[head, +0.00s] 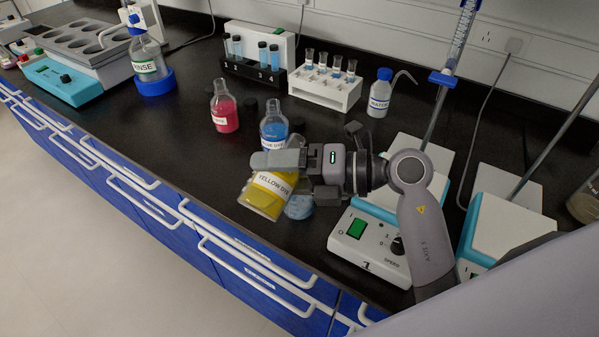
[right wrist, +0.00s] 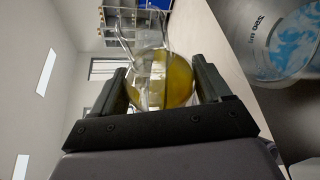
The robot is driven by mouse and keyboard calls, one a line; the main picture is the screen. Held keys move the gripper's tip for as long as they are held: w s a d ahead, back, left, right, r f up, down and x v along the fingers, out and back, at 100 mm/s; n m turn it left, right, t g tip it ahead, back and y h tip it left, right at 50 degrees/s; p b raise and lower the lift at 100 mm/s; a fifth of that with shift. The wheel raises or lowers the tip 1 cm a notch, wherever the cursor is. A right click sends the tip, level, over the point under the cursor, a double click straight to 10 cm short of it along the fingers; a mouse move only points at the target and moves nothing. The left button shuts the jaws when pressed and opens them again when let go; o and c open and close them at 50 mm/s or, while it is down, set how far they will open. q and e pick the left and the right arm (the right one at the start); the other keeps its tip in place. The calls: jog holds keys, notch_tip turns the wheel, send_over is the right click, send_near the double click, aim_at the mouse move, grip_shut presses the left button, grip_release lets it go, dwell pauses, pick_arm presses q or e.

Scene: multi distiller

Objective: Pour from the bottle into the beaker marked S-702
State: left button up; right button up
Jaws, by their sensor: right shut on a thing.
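The bottle labelled yellow dye (head: 266,194) is tilted in my right gripper (head: 284,162). Its yellow liquid also shows between the fingers in the right wrist view (right wrist: 165,80). The bottle hangs by the stirrer's left side; its mouth is not clear in the head view. A clear beaker with a bluish look (head: 300,207) is just right of the bottle, partly hidden behind it and the gripper. A beaker with volume marks and blue patches shows in the right wrist view (right wrist: 290,45). I cannot read S-702 on it. My left gripper is out of view.
A stirrer with a green switch (head: 368,245) stands right of the beaker. A blue dye bottle (head: 273,128) and a red dye bottle (head: 224,108) stand behind. A white tube rack (head: 325,88) and a water bottle (head: 380,95) are farther back. The left bench front is clear.

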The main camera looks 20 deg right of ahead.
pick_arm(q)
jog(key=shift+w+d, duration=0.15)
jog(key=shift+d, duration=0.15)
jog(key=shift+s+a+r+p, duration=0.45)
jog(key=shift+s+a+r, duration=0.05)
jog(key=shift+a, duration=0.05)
pick_arm(e)
jog(key=shift+s+a+f+m+y, duration=0.15)
jog(key=shift+m+y, duration=0.25)
jog(key=shift+m, duration=0.4)
dwell(1.4)
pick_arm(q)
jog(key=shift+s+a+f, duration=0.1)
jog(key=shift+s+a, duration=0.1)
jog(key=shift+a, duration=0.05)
pick_arm(e)
jog(key=shift+f+m+y, duration=0.3)
jog(key=shift+f+m, duration=0.1)
jog(key=shift+f, duration=0.2)
dwell(1.4)
